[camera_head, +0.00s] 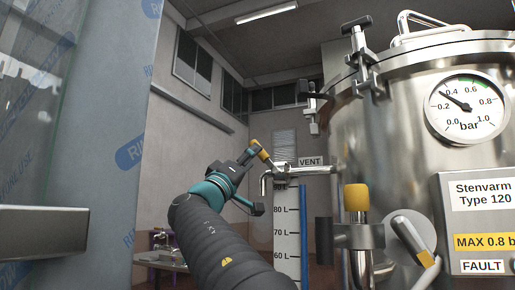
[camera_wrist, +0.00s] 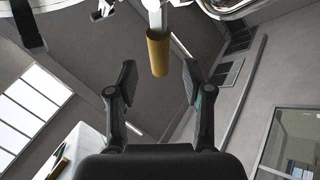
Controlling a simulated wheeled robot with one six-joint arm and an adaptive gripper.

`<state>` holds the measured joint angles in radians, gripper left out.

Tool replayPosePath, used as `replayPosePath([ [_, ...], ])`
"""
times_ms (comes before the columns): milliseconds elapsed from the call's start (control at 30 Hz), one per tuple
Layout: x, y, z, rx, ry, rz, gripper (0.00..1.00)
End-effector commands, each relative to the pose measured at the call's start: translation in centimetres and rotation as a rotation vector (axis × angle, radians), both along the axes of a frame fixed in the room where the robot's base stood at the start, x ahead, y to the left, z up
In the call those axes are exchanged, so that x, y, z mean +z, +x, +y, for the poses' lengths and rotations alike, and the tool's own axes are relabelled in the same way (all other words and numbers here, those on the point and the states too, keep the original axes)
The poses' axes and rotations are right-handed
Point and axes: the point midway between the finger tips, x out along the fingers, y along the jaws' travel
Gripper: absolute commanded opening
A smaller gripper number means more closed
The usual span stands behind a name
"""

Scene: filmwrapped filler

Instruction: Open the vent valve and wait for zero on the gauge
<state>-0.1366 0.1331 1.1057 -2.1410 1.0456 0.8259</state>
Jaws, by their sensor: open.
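The vent valve's yellow handle (camera_head: 262,150) angles up and left from the pipe beside the VENT label (camera_head: 310,161). Part of the valve body is hidden behind the gripper in the head view. The round gauge (camera_head: 466,107) on the tank reads about 0.3 bar, its needle between 0.2 and 0.4.
The steel tank (camera_head: 390,135) fills the right, with a lid clamp (camera_head: 364,65) and a second yellow-handled fitting (camera_head: 356,197). A level scale (camera_head: 287,225) stands below the vent pipe. A film-wrapped panel (camera_head: 105,130) stands close on the left. A plate reads MAX 0.8 b (camera_head: 480,242).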

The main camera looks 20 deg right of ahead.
Motion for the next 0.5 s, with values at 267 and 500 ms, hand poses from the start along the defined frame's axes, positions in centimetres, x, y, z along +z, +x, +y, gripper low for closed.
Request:
replayPosePath([
  [267,2.6,1.6,-2.6,-0.001,0.002,0.000,0.51],
  [500,3.1,2.1,-3.4,0.001,0.001,0.002,0.51],
])
